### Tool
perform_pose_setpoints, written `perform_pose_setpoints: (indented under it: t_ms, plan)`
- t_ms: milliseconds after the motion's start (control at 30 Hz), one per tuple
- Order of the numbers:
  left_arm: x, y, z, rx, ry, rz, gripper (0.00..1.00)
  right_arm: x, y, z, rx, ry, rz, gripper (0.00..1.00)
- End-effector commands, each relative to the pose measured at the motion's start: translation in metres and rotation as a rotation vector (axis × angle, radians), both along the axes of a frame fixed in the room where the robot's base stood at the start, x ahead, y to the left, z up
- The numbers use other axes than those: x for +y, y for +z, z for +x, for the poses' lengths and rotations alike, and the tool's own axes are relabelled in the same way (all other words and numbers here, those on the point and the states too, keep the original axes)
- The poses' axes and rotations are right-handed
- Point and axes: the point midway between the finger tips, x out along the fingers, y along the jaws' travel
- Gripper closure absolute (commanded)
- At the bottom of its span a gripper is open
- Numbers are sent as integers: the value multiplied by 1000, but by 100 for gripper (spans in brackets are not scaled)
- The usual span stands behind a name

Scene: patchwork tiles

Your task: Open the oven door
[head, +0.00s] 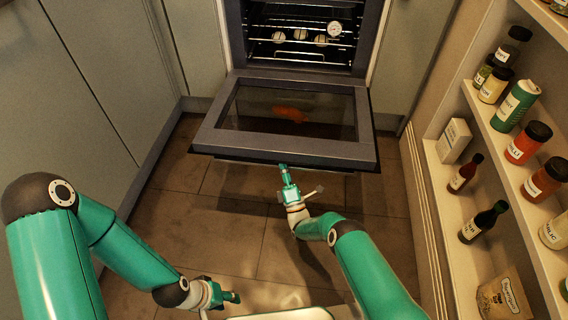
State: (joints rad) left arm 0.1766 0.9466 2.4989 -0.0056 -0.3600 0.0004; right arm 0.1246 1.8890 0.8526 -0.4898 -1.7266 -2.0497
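The oven (297,14) stands at the top of the head view with its cavity exposed. Its dark-framed door (285,148) hangs folded down toward me, far open, with a glass pane in the middle. A handle bar (240,162) shows partly under the door's near edge. My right gripper (283,168) is at that near edge, close to its middle; I cannot tell whether it touches or grips the handle. My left gripper (236,297) is low in the view, well away from the door. Its fingers are too small to judge.
Oven racks (275,41) hold several pale round things and a white dial (334,29). An orange patch (290,114) shows at the door glass. Cabinets (90,85) stand on the left, a shelf of jars and bottles (515,105) on the right. The tiled floor (225,205) between is clear.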

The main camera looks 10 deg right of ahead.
Motion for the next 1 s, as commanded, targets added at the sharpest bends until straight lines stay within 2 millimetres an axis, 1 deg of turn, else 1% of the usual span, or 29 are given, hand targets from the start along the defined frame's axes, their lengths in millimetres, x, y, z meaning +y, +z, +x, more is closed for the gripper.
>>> perform_pose_setpoints:
  t_ms: [33,100,167,467,633,767,1000]
  plan:
    - [0,0,0,0,0,0,60,2,3,3,-1,3,-5,66]
    - [0,0,0,0,0,0,60,2,3,2,-1,4,-4,54]
    - [0,0,0,0,0,0,60,2,2,2,-1,3,-3,46]
    - [0,0,0,0,0,0,60,1,1,0,-1,2,-1,46]
    - [0,1,0,0,0,0,60,-1,-6,-8,4,3,-2,46]
    - [0,1,0,0,0,0,60,-5,-18,-23,5,2,0,46]
    - [0,1,0,0,0,0,60,-14,-47,-62,5,2,-1,46]
